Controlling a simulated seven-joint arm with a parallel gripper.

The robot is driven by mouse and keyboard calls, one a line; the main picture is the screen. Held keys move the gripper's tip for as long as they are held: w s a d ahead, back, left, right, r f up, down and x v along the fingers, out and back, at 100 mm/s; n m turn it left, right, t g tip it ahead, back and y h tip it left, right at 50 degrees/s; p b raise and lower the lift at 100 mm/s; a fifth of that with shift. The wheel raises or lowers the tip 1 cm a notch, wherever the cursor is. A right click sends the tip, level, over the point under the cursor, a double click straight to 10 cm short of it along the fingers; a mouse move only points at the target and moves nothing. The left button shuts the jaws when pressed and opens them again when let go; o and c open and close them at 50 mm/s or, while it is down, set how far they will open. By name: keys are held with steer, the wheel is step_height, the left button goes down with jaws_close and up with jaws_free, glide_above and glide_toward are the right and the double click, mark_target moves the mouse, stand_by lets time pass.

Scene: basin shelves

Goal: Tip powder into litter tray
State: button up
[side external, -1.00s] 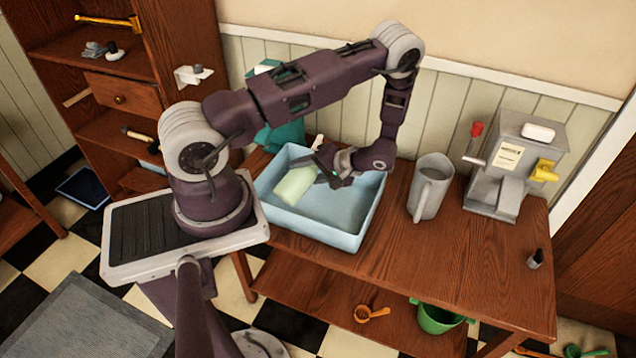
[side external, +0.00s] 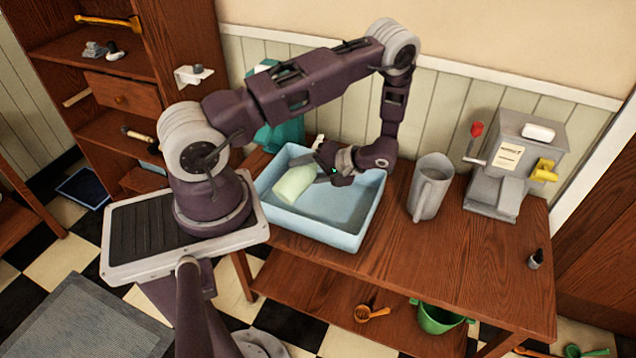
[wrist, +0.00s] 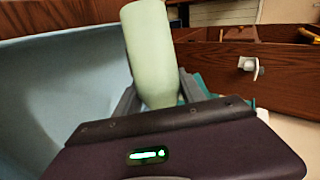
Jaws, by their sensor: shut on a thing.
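The light blue litter tray (side external: 345,235) stands on the wooden table. My gripper (side external: 325,171) is over the tray and is shut on a pale green bottle-like container (side external: 294,184). The container is tilted, with one end toward the lower left of the side view, over the tray. In the wrist view the container (wrist: 150,50) rises between the fingers of my gripper (wrist: 158,100). The tray's blue wall (wrist: 60,90) fills the left of that view. I cannot see any powder, and the container's mouth is not clear.
A grey metal jug (side external: 430,188) stands right of the tray. A grey machine with a red-knobbed crank (side external: 515,165) stands farther right. A small dark object (side external: 536,259) lies near the table's right edge.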

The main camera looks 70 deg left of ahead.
steer(key=shift+s+d+f+m+g, duration=0.1)
steer(key=shift+s+f+m+g, duration=0.15)
steer(key=shift+m+g, duration=0.25)
stand_by(2.0)
steer(key=shift+f+g, duration=0.4)
steer(key=shift+f, duration=0.25)
stand_by(1.7)
